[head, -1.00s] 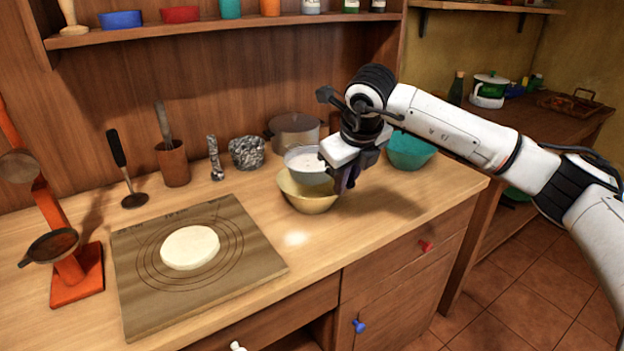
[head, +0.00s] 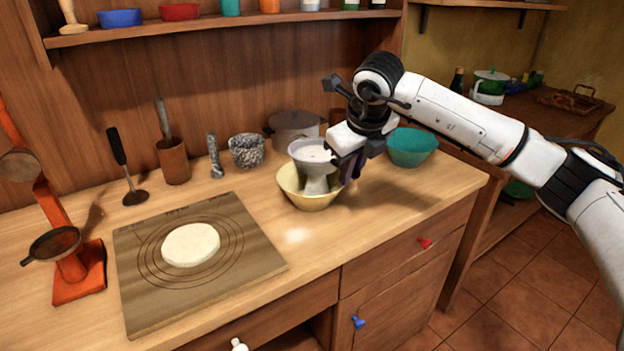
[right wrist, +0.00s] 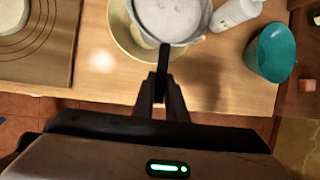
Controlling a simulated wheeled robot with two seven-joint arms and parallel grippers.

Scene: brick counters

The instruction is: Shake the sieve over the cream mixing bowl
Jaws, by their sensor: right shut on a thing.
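My right gripper (head: 347,167) is shut on the handle of the sieve (head: 309,149). The sieve is round and grey with white powder in it, and is held above the cream mixing bowl (head: 292,192). A pale grey column, which looks like falling powder, reaches from the sieve down into the bowl. In the right wrist view my gripper (right wrist: 160,92) holds the dark handle, and the sieve (right wrist: 167,18) covers much of the cream bowl (right wrist: 121,35). The bowl's inside is mostly hidden. My left gripper is not in view.
A teal bowl (head: 412,147) stands to the right, and a white bottle (right wrist: 232,14) shows in the right wrist view. A grey pot (head: 291,131) and a stone mortar (head: 246,151) stand behind. A board (head: 140,291) with dough (head: 190,245) lies to the left.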

